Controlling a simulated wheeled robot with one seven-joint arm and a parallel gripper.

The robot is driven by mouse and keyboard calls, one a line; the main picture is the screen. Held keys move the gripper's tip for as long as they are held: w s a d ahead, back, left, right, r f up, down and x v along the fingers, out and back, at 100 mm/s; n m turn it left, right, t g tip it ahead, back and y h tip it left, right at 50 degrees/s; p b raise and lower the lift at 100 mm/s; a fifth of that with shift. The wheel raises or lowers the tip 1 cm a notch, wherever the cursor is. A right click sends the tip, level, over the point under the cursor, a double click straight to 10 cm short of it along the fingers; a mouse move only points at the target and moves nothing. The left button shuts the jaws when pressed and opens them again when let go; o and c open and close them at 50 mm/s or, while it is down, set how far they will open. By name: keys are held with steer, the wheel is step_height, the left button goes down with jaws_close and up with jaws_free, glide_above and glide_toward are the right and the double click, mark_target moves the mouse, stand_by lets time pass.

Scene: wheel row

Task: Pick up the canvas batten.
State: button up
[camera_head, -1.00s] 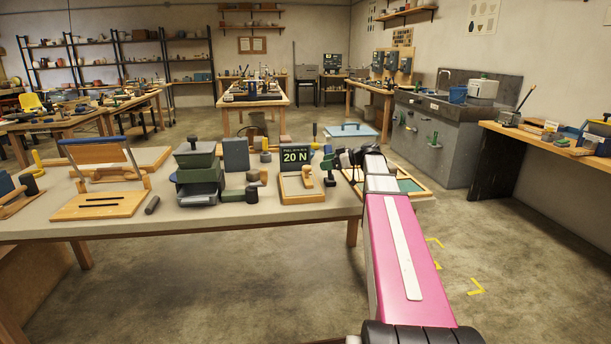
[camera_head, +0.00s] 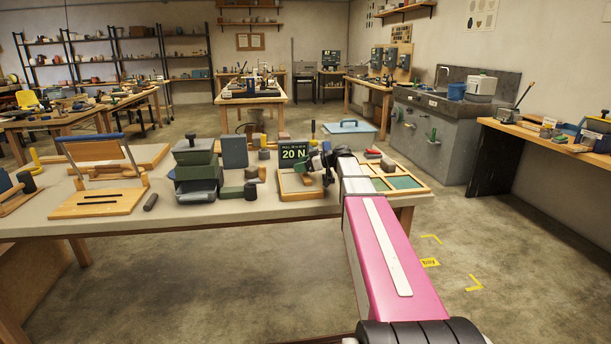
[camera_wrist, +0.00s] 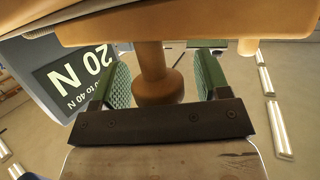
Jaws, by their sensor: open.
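My gripper (camera_head: 327,166) is at the right part of the near bench, beside the dark "20 N" sign (camera_head: 294,153). The wrist view shows its two green-padded fingers (camera_wrist: 162,82) open, one on each side of a round wooden post (camera_wrist: 152,62) with a wider knob end. The post joins a wooden bar (camera_wrist: 190,18) across the top of that view. Contact between pads and post cannot be told. The sign also shows in the wrist view (camera_wrist: 75,78). I cannot tell for certain which piece is the canvas batten. My gripper partly hides the wooden board (camera_head: 297,194) by the sign.
A green-grey stacked box (camera_head: 196,170) and a wooden frame with a blue bar (camera_head: 98,203) stand left on the bench (camera_head: 220,215). A compartment tray (camera_head: 420,187) lies right of my gripper. The floor (camera_head: 510,250) to the right is clear.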

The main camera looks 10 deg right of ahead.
steer(key=c, duration=1)
steer(key=shift+c, duration=0.2)
steer(key=shift+r, duration=0.1)
steer(key=shift+r, duration=0.5)
step_height(320, 180, up, 2)
steer(key=shift+r, duration=0.25)
steer(key=s+a+r, duration=0.6)
steer(key=a+r, duration=0.1)
steer(key=a, duration=0.3)
steer(key=shift+r, duration=0.15)
steer(key=shift+s, duration=0.1)
